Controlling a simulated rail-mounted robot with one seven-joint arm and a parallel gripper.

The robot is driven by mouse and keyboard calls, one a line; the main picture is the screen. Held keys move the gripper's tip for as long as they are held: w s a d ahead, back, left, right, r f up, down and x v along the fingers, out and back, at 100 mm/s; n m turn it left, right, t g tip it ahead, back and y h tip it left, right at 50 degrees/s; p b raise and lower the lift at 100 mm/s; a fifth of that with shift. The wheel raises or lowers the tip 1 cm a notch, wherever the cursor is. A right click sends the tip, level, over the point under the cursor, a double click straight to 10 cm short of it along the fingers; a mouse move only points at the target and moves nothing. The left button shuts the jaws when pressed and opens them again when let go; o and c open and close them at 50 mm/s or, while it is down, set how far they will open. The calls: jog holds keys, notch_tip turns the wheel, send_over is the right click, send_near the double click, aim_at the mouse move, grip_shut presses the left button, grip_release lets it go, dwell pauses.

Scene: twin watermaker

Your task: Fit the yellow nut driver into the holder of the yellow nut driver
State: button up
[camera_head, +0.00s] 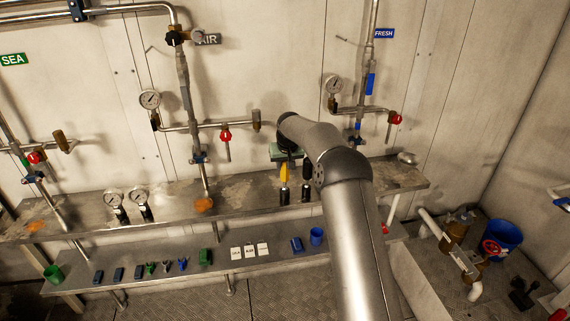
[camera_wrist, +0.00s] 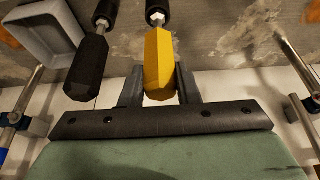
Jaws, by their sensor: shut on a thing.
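The yellow nut driver (camera_head: 284,172) is upright in the head view, handle up, above the shelf. My gripper (camera_wrist: 160,80) is shut on its yellow handle (camera_wrist: 158,58) in the wrist view, one finger on each side. The driver's silver end lines up with a black cylindrical holder (camera_wrist: 156,4), which also shows in the head view (camera_head: 284,195). The silver end is at the holder's mouth; I cannot tell how deep it sits. My arm partly hides the gripper in the head view.
A black-handled driver (camera_wrist: 87,66) stands close beside the yellow one, in line with another black holder (camera_wrist: 107,9). A grey tray (camera_wrist: 47,55) lies beyond it. Pipes and a red-handled valve (camera_head: 225,136) are left of my arm. The lower shelf (camera_head: 180,285) carries small parts.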

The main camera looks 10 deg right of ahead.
jog(key=shift+f, duration=0.15)
jog(key=o, duration=0.9)
jog(key=b+v, duration=0.2)
jog(key=v, duration=1.5)
jog(key=shift+r+b, duration=0.2)
jog(key=shift+b, duration=0.2)
jog(key=shift+s+a, duration=0.1)
jog(key=shift+s, duration=0.05)
jog(key=s+f+g, duration=0.1)
jog(key=s+f, duration=0.2)
jog(key=s, duration=1.3)
jog(key=s+f+g, duration=0.1)
jog(key=s+f, duration=0.3)
jog(key=s, duration=1.2)
jog(key=s+f+g, duration=0.1)
jog(key=s+f, duration=0.2)
jog(key=s, duration=1.2)
jog(key=shift+s+a+f+g, duration=0.2)
jog(key=shift+s+a+g, duration=0.05)
jog(key=shift+s+g, duration=0.15)
